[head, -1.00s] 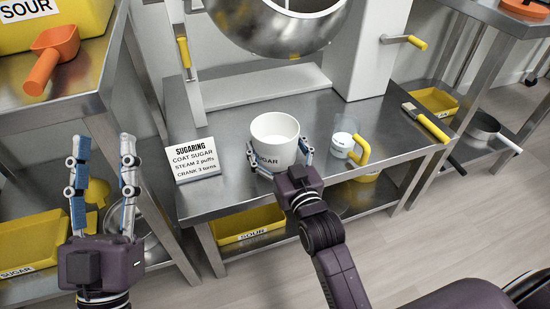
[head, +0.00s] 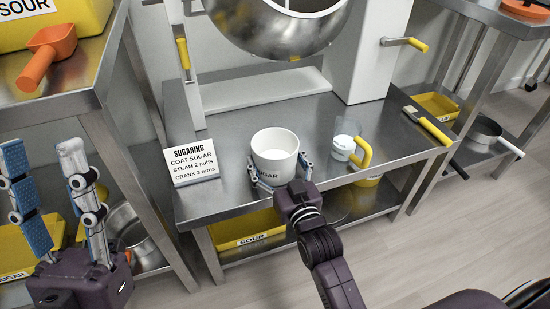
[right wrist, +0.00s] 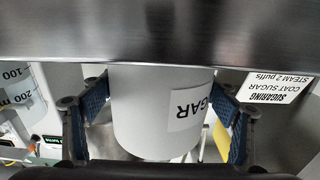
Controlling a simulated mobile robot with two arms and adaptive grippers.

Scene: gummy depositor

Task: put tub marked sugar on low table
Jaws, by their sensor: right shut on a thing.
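The white tub marked SUGAR (head: 275,142) is upright at the front of the steel table (head: 235,199) below the metal drum. My right gripper (head: 280,174) holds it from the front, one finger on each side. In the right wrist view the tub (right wrist: 150,115) appears upside down between the blue finger pads, its base against the steel surface (right wrist: 160,35); I cannot tell if it rests or hovers slightly. My left gripper (head: 42,155) is open and empty at the far left, its fingers apart.
A SUGARING sign (head: 193,165) stands left of the tub. A clear cup with a yellow handle (head: 362,154) stands close on its right, and a yellow-handled brush (head: 428,126) lies further right. The drum (head: 278,30) hangs above. A yellow SOUR bin (head: 240,228) is on the shelf below.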

